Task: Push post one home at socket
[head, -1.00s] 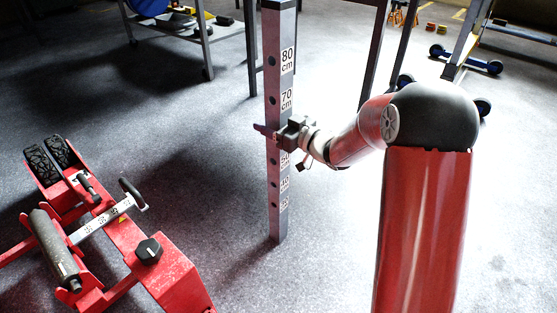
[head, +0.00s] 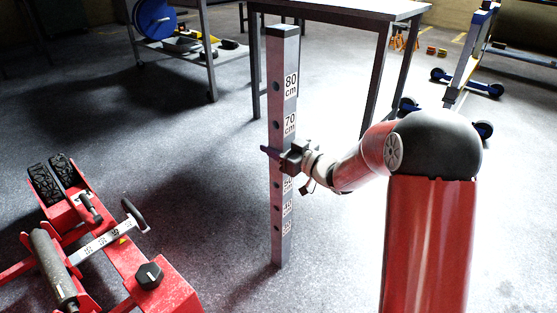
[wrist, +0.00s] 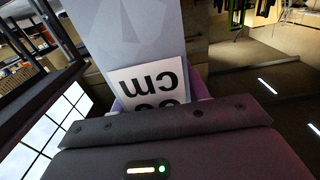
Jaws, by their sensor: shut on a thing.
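A tall grey square post (head: 283,60) with round holes and centimetre labels stands upright right of the red trolley jack (head: 172,290). My gripper (head: 272,153) is shut on the post around mid-height, coming from the right and covering one label. In the wrist view the post (wrist: 130,35) rises between purple fingers (wrist: 198,88), with an upside-down "cm" label close to the gripper body. The post's lower end is near the floor in the head view; I cannot tell whether it touches. No socket can be made out for certain.
A grey table (head: 340,10) stands behind the post, its legs close by. A trolley with a blue reel (head: 155,18) is at the back left. A blue-wheeled frame (head: 468,60) is behind my arm. Floor between jack and post is clear.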

